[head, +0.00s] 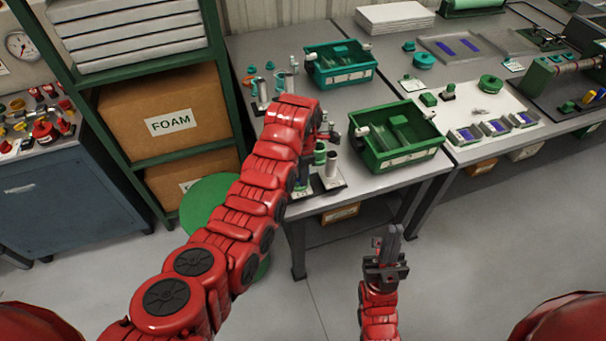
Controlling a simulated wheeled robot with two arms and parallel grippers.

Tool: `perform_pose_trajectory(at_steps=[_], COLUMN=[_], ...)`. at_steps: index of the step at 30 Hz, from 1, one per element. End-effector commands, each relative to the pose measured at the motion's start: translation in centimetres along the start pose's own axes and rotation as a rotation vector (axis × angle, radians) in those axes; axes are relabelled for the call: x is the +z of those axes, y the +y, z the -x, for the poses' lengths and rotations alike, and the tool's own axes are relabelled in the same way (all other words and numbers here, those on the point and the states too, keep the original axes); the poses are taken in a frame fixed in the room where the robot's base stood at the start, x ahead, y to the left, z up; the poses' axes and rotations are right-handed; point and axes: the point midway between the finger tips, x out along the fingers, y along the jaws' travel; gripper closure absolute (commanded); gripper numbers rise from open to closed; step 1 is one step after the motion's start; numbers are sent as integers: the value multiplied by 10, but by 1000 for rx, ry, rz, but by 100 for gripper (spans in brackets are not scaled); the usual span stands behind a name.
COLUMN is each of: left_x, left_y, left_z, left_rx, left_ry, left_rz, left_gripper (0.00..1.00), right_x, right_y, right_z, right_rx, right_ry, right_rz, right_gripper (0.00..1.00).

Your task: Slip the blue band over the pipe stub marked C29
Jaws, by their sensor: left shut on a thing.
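My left gripper (330,132) is at the end of the red arm, over the left table's front part. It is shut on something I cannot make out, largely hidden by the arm. Just below it stand pale pipe stubs on dark bases, one of them plain (331,165) and one with a green band (320,152). Another group of stubs (262,92) stands further back, with teal pieces around it. I cannot read the mark C29 on any stub, nor pick out the blue band for sure. My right gripper (388,243) is empty over the floor, its fingers close together.
A green bin (430,150) stands just right of my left gripper, and a teal bin (368,73) stands behind. A green shelf with a FOAM box (205,125) stands at the left. The right table holds trays and small parts. The floor in front is clear.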

Motion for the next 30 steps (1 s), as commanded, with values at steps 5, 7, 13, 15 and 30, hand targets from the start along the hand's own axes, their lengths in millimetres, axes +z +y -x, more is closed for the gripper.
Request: perform_pose_trajectory(at_steps=[5,7,13,15,30], left_x=[0,0,-1,-1,-2], left_y=[0,0,0,0,1], left_z=[-2,-2,-2,-3,-4], left_rx=[0,0,0,0,-1], left_ry=[0,0,1,1,3], left_rz=[0,0,1,2,3], left_gripper=[63,50,47,47,31], right_x=[0,0,0,0,0], right_y=[0,0,0,0,0], right_z=[1,1,2,2,2], right_rx=[0,0,0,0,0], right_ry=[0,0,0,0,0], right_rz=[0,0,0,0,0], right_gripper=[100,100,100,100,100])
